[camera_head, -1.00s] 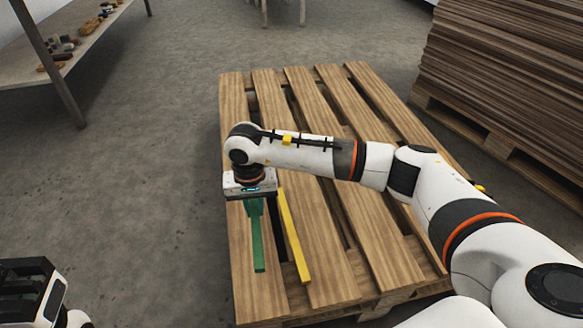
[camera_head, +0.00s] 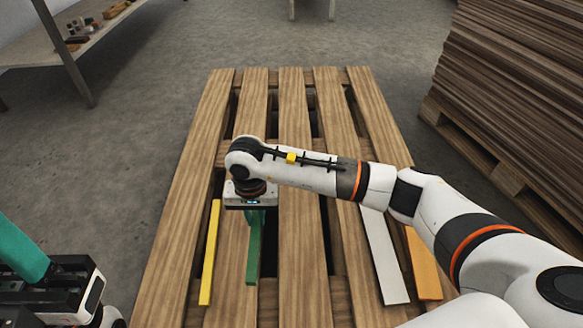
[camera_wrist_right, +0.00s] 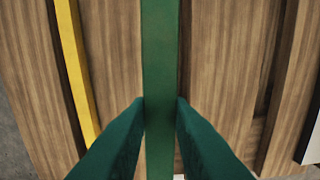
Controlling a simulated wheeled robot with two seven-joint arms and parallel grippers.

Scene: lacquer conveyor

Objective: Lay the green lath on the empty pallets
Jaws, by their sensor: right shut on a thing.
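The green lath (camera_head: 253,262) is held by my right gripper (camera_head: 256,222), over a slat of the wooden pallet (camera_head: 292,110). In the right wrist view the green lath (camera_wrist_right: 160,45) runs lengthwise between the two dark green fingers of my right gripper (camera_wrist_right: 161,104), which are shut on it. I cannot tell whether the lath touches the slat. Its far end is hidden behind my right gripper in the head view. My left gripper (camera_head: 60,285) is at the lower left, beside the pallet. One teal finger shows, and its opening cannot be made out.
A yellow lath (camera_head: 210,252) lies on the pallet left of the green one. A white lath (camera_head: 384,258) and an orange lath (camera_head: 423,264) lie to the right, partly behind my right arm. A tall board stack (camera_head: 515,80) stands at the right. A shelf table (camera_head: 85,40) stands at upper left.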

